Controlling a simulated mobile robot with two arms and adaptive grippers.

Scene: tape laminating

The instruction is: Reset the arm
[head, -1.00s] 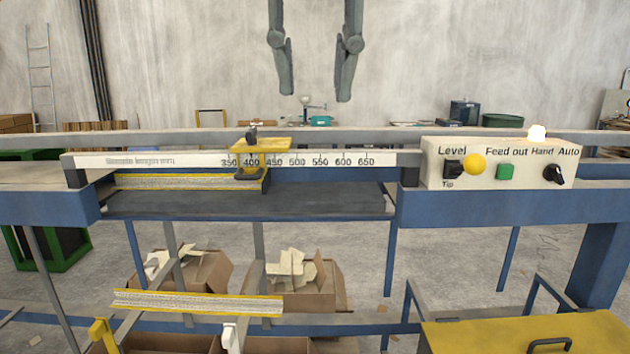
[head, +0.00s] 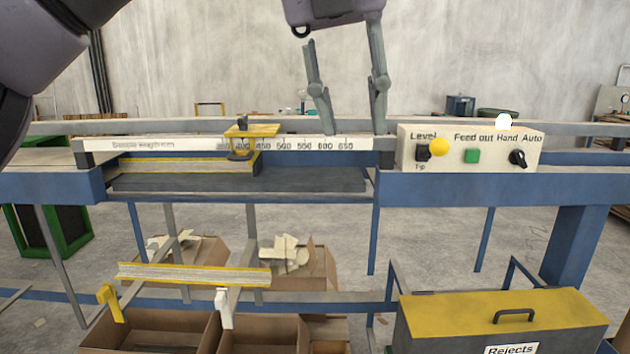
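My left gripper (head: 352,130) hangs down from the top centre with its two grey fingers spread apart and nothing between them. Its tips show in front of the upper rail, near the right end of the white sample-length scale (head: 210,144). I cannot tell whether they touch it. A dark link of my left arm fills the upper left corner. The yellow sliding stop (head: 251,131) sits on the scale, left of the gripper. The control box (head: 470,147), with a yellow button, a green button and two black switches, stands right of the gripper. My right gripper is out of view.
The blue machine frame (head: 480,186) crosses the view. Below are a yellow-edged tilted rail (head: 194,274), open cardboard boxes (head: 160,332) and a yellow-lidded Rejects bin (head: 500,312). The wall space right of the gripper is clear.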

